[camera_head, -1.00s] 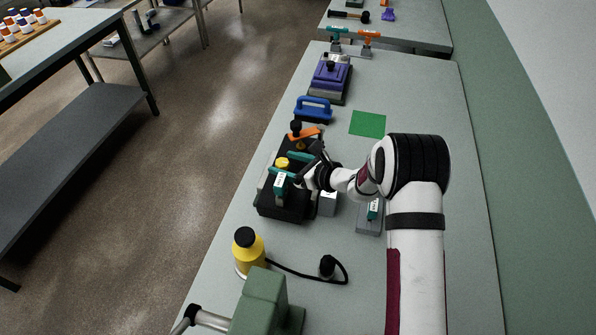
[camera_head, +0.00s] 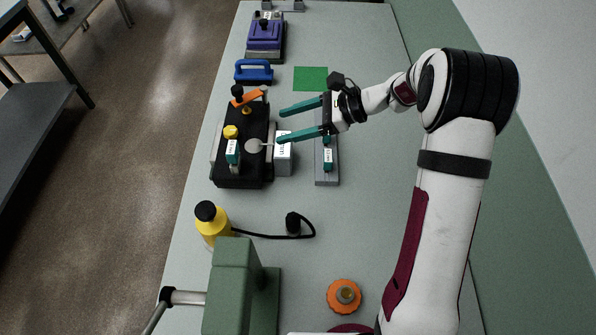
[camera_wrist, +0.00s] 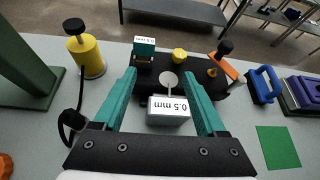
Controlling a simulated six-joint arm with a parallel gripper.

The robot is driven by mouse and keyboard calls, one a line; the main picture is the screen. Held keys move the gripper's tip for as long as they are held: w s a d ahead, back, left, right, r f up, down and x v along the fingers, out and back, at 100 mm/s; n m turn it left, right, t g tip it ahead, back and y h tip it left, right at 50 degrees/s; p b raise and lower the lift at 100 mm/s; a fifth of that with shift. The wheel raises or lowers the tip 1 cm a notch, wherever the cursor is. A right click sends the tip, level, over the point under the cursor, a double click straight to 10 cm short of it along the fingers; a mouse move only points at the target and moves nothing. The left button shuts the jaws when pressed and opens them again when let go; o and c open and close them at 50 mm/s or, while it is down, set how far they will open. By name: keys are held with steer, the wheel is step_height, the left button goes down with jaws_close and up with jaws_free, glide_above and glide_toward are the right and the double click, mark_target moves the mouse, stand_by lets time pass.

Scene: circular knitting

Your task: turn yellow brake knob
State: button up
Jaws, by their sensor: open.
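The yellow brake knob (camera_head: 231,131) sits on top of the black machine block (camera_head: 258,117), near its left side. It also shows in the wrist view (camera_wrist: 179,56), beyond my fingertips and roughly centred between them. My gripper (camera_head: 280,126) is open, with two teal fingers pointing left toward the block. The fingers are empty and apart from the knob. A pale round disc (camera_head: 252,146) lies between knob and box.
An orange lever (camera_head: 248,98) with a black knob stands at the block's far end. A teal labelled piece (camera_head: 232,152) stands near the yellow knob. A yellow bottle (camera_head: 212,226) and black cable (camera_head: 265,236) lie nearer. A green square (camera_head: 311,78) lies flat behind.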

steer(key=s+d+r+n+g+h, duration=0.1)
steer(key=s+r+n+h, duration=0.1)
steer(key=s, duration=0.6)
steer(key=s+d+r+n+g+h, duration=0.1)
steer(key=s+r+n+h, duration=0.2)
steer(key=s, duration=0.6)
steer(key=shift+r+n, duration=0.75)
steer(key=shift+n, duration=0.15)
steer(key=s+d+f+n+t+h, duration=0.1)
steer(key=s+d+n+h, duration=0.4)
steer(key=s, duration=0.9)
steer(key=shift+s+d+f+h, duration=0.3)
steer(key=shift+d+f, duration=0.1)
steer(key=shift+d, duration=0.8)
